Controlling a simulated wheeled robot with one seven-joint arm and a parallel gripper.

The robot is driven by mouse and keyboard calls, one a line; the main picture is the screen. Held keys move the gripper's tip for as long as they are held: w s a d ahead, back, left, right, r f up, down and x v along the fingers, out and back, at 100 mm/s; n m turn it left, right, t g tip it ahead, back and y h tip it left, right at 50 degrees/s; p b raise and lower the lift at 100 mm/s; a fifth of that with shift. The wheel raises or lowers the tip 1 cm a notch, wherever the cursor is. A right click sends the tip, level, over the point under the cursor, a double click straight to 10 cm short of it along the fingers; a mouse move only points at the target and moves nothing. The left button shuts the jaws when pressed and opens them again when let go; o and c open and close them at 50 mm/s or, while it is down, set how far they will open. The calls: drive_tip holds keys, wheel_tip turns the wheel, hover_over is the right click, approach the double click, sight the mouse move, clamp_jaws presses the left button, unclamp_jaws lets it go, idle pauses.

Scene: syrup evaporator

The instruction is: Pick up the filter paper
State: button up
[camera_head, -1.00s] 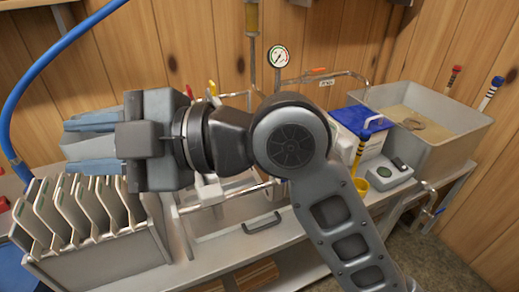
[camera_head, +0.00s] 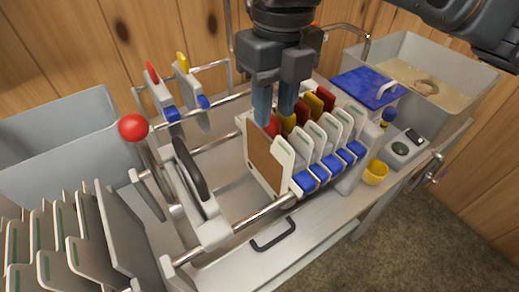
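A flat brown sheet (camera_head: 265,160), which looks like the filter paper, stands upright at the left end of the pack of white filter plates (camera_head: 333,137). My gripper (camera_head: 275,112) points down at the pack from above. Its two bluish fingers are apart, with a narrow gap between them, so it looks open. The fingertips are at the top of the brown sheet and the first plates. I cannot tell whether they touch the sheet, and no grip on it shows.
Loose white plates (camera_head: 120,230) stand in a rack at lower left. A red-knobbed lever (camera_head: 133,127) and metal rails lie left of the pack. A grey tub (camera_head: 70,145), a blue-lidded box (camera_head: 365,88), a yellow cup (camera_head: 376,172) and a grey basin (camera_head: 420,70) surround it.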

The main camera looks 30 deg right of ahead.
sight(277, 134)
drive_tip(key=shift+d+f, duration=0.45)
drive_tip(key=shift+s+a+f+p, duration=0.1)
drive_tip(key=shift+s+f+p, duration=0.05)
drive_tip(key=shift+f, duration=1.55)
drive_tip(key=shift+s+a+f+p, duration=0.1)
drive_tip(key=shift+s+f+p, duration=0.05)
drive_tip(key=shift+f, duration=1.55)
clamp_jaws()
